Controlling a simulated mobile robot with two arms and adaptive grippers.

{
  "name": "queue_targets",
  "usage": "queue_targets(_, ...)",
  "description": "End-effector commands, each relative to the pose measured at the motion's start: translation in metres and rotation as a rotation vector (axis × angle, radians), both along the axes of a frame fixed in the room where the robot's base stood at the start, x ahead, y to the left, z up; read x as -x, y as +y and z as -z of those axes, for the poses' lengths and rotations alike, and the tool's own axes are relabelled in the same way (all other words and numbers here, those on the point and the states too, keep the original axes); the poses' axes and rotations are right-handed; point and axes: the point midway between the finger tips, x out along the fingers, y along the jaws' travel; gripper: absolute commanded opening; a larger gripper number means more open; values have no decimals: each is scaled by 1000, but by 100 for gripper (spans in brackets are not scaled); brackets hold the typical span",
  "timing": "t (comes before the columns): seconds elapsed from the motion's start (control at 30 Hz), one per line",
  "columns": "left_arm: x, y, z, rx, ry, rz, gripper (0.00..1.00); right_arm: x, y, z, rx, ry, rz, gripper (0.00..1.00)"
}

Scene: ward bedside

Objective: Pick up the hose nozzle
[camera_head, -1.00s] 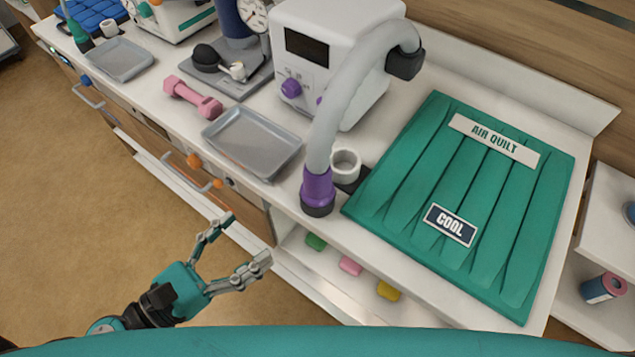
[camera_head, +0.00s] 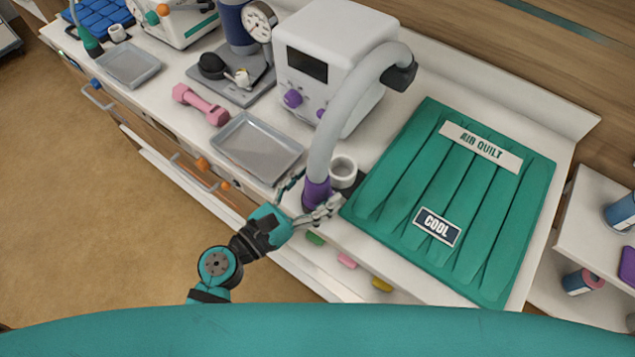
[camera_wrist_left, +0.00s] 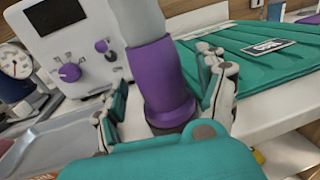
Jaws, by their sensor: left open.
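The hose nozzle (camera_head: 316,193) is a purple cuff with a dark end on a thick grey hose (camera_head: 340,110). The hose arches from a white machine (camera_head: 305,45) and hangs down at the counter's front edge. My left gripper (camera_head: 308,198) is open, with one finger on each side of the nozzle. In the left wrist view the purple nozzle (camera_wrist_left: 160,80) stands between the two spread fingers (camera_wrist_left: 165,95), its dark lower end close to the palm. I cannot tell whether a finger touches it. My right gripper is not in view.
A green air quilt (camera_head: 390,180) lies right of the nozzle. A white ring-shaped holder (camera_head: 343,168) stands just behind it. A grey tray (camera_head: 258,147) and a pink dumbbell (camera_head: 200,104) lie to the left. Open shelf space with small coloured items is below the counter.

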Motion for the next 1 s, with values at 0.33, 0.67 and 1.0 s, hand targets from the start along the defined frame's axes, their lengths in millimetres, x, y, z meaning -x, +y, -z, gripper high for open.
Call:
queue_targets(0.33,-6,-6,1,-1,0,0,71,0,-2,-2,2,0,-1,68)
queue_targets(0.67,-6,-6,1,-1,0,0,28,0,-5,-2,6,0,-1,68)
queue_targets(1.0,-6,-6,0,-1,-1,0,13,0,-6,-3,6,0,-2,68)
